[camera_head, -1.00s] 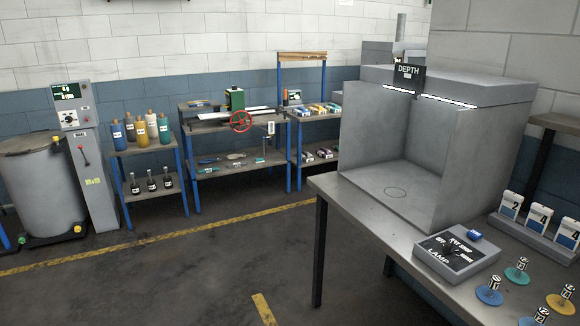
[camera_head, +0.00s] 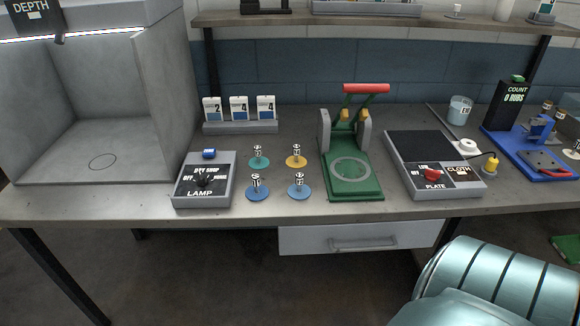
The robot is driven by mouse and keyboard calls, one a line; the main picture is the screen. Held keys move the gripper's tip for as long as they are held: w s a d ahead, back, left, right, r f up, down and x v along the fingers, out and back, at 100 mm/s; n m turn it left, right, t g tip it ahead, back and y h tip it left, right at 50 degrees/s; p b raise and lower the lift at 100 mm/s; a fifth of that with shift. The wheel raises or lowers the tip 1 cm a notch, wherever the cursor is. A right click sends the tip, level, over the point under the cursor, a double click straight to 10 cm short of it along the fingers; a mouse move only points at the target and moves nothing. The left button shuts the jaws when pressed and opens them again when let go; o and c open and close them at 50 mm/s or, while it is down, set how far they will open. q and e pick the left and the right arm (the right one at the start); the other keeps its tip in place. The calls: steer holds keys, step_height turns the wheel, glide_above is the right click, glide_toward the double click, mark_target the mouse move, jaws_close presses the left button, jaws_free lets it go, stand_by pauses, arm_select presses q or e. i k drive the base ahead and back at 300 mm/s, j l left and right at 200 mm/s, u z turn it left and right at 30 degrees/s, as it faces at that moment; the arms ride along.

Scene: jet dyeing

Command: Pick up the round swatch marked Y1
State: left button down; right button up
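Several round swatches with small marked handles stand on the grey table between the lamp box and the green press. A teal swatch (camera_head: 259,162) is back left and a yellow swatch (camera_head: 296,162) is back right. One blue swatch (camera_head: 257,194) is front left and another blue swatch (camera_head: 299,193) is front right. The marks on their handles are too small to read, so I cannot tell which is Y1. Neither of my grippers is in view.
The lamp box (camera_head: 204,190) is left of the swatches, by the grey depth booth (camera_head: 85,160). Number cards (camera_head: 239,108) stand behind. The green press (camera_head: 352,188) and plate unit (camera_head: 432,165) are to the right. Bare tabletop (camera_head: 250,210) lies in front of the swatches.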

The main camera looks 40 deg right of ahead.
mark_target(256, 192)
steer(key=i+j+z, duration=0.3)
steer(key=j+z, duration=0.3)
steer(key=j, duration=0.15)
steer(key=i+j+z, duration=0.1)
steer(key=j+z, duration=0.2)
steer(key=j, duration=0.15)
